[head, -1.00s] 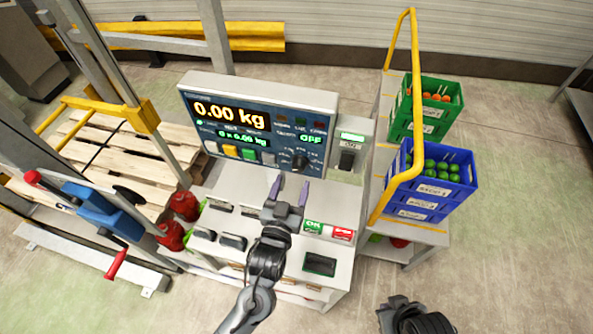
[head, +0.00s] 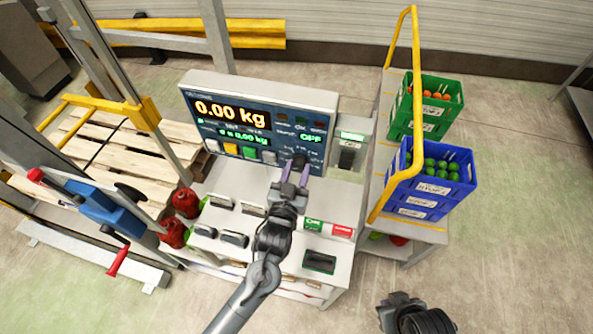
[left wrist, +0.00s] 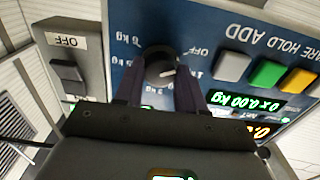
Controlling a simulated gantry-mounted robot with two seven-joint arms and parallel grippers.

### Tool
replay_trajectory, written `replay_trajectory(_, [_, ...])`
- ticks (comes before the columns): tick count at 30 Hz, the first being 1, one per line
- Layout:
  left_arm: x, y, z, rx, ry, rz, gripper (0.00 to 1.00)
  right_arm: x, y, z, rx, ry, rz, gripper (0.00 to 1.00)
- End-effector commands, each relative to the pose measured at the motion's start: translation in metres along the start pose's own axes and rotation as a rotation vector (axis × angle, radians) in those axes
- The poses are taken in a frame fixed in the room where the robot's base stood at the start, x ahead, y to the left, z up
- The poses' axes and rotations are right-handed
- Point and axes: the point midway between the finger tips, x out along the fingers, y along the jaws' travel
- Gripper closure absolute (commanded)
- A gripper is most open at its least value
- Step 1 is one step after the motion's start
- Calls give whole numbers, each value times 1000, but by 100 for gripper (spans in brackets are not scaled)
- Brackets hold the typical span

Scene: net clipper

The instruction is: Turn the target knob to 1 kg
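The scale's blue panel (head: 222,95) reads 0.00 kg, with OFF in green at its right. The dark round target knob (head: 300,159) is low on the panel's right side. In the left wrist view the knob (left wrist: 160,68) has a pale pointer mark toward the right, near the OFF and lowest kg labels. My left gripper (head: 297,170) is open, its two purple-grey fingers pointing at the panel, one on each side of the knob. Whether they touch it is unclear. My right gripper (head: 398,303) is low at the right, away from the scale; its fingers are unclear.
Yellow, green and grey buttons (head: 249,152) sit left of the knob. A grey box with a switch (head: 347,152) stands close to its right. A yellow rail (head: 416,90) and blue crates (head: 440,190) are further right. Small dark items lie on the counter (head: 228,190).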

Motion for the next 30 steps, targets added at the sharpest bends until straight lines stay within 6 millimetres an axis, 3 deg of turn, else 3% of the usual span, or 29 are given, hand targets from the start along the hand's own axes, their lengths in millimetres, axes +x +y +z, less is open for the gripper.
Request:
replay_trajectory(4, [0,0,0,0,0,-1,91,0,0,0,1,0,-1,100])
replay_trajectory(16, [0,0,-2,96,-1,-1,92,-8,1,-3,-2,0,2,100])
replay_trajectory(30, [0,0,-3,456,0,-1,92,-31,3,-10,-9,-1,7,100])
